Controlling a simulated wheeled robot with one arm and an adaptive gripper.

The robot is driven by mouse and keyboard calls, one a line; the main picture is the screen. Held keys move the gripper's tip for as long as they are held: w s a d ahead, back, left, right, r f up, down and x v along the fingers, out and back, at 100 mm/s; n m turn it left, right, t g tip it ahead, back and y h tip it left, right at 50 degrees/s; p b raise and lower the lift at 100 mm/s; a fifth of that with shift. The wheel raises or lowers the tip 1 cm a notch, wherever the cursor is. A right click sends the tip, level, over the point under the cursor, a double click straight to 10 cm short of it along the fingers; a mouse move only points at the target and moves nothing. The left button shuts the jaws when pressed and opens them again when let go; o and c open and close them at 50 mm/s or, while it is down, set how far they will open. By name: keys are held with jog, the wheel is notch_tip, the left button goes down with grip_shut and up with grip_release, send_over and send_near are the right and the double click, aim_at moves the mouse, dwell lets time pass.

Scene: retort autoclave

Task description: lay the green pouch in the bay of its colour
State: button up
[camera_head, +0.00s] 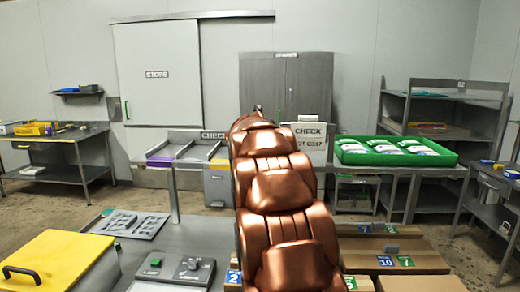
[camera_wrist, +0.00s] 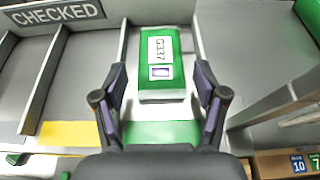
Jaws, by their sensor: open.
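The green pouch (camera_wrist: 175,88), with a white label reading G337, lies flat in the wrist view, in the bay whose front strip (camera_wrist: 160,133) is green. A divider runs along each side of it. My gripper (camera_wrist: 160,72) is open, with one finger on each side of the pouch and a visible gap to it. In the head view my arm hides the pouch, the gripper and the green bay. The purple bay's strip (camera_head: 161,161) and the yellow bay's strip (camera_head: 219,163) show left of my arm.
A green crate (camera_head: 345,157) with several pouches stands right of my arm. The CHECKED sign (camera_wrist: 58,13) is at the bays' back. A yellow-lidded box (camera_head: 60,262), a grey control box (camera_head: 190,270) and cardboard boxes (camera_head: 420,262) are in front. The yellow bay (camera_wrist: 85,85) looks empty.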

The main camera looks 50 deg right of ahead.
jog(key=shift+b+v, duration=0.5)
jog(key=shift+v, duration=2.25)
jog(key=s+a+f+m+g+y, duration=0.1)
jog(key=s+a+f+m+y, duration=0.1)
jog(key=s+a+f+m, duration=0.5)
jog(key=s+a+f+m+g+y, duration=0.1)
jog(key=a+f+m+g+y, duration=0.3)
jog(key=a, duration=0.7)
jog(key=s+a+f+m+t+y, duration=0.1)
jog(key=s+a+f+m, duration=0.3)
jog(key=a+f, duration=0.45)
jog(key=s+a+f+m+g+y, duration=0.1)
jog(key=s+a+f+m+g, duration=0.1)
jog(key=s+a, duration=0.3)
jog(key=s+a+f+m+g+y, duration=0.1)
jog(key=s+a+f+m, duration=0.3)
jog(key=s, duration=0.7)
jog(key=s+a+f+m+g+y, duration=0.1)
jog(key=s+a+f+m+g, duration=0.2)
jog(key=s+a, duration=0.5)
jog(key=shift+a+f+m+y, duration=0.2)
jog(key=shift+f+m+y, duration=0.2)
jog(key=shift+m, duration=0.4)
jog(key=shift+s, duration=0.15)
